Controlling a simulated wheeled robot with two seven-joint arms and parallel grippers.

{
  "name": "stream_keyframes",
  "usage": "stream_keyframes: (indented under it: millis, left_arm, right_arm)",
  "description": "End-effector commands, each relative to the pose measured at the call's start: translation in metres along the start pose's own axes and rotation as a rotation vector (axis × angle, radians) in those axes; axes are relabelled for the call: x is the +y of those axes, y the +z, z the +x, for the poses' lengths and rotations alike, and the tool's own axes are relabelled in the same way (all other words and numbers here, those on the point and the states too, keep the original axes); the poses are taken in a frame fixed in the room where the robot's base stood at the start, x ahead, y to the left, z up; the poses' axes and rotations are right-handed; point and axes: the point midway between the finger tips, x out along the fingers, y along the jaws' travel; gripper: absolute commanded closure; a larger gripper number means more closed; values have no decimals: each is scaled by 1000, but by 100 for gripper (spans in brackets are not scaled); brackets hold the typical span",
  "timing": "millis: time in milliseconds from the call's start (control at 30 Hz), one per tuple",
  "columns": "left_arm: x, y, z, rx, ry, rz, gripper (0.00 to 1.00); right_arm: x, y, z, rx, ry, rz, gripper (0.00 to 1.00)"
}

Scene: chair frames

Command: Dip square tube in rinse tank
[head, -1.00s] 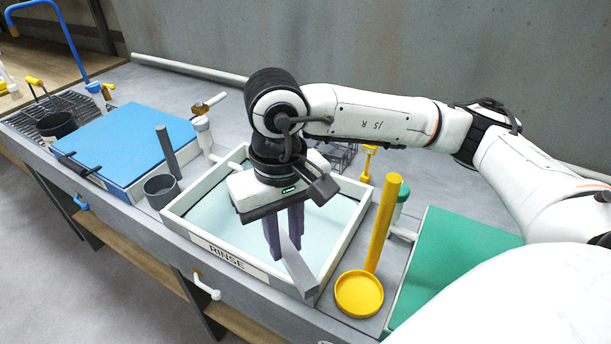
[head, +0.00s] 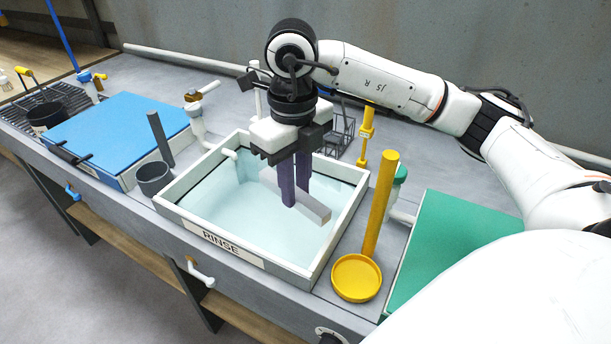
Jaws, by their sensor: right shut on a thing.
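The rinse tank (head: 192,215) is a white-walled square basin with a "RINSE" label on its front and pale blue liquid inside. My right gripper (head: 296,200) points down over the tank, its purple fingers shut on the grey square tube (head: 312,207). The tube lies slanted within the tank's outline, one end toward the front right; part of it is hidden behind the fingers. I cannot tell whether it touches the liquid. My left gripper is not in view.
A yellow dish with an upright yellow post (head: 357,280) stands right of the tank, beside a green-covered tank (head: 450,240). A grey cup with a post (head: 154,178) and a blue-covered tank (head: 115,135) stand left. A wire rack (head: 340,128) is behind.

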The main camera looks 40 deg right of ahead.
Motion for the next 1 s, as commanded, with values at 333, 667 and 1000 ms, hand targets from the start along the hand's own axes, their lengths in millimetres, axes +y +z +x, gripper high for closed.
stream_keyframes:
  millis: [333, 667, 1000]
  left_arm:
    - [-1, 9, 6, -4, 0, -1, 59]
    - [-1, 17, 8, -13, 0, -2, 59]
    - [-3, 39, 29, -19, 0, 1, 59]
  right_arm:
    - [-27, 8, 3, 5, 1, 937, 100]
    - [-36, 10, 5, 8, 1, 1283, 100]
    - [-36, 10, 41, 8, 0, 1287, 100]
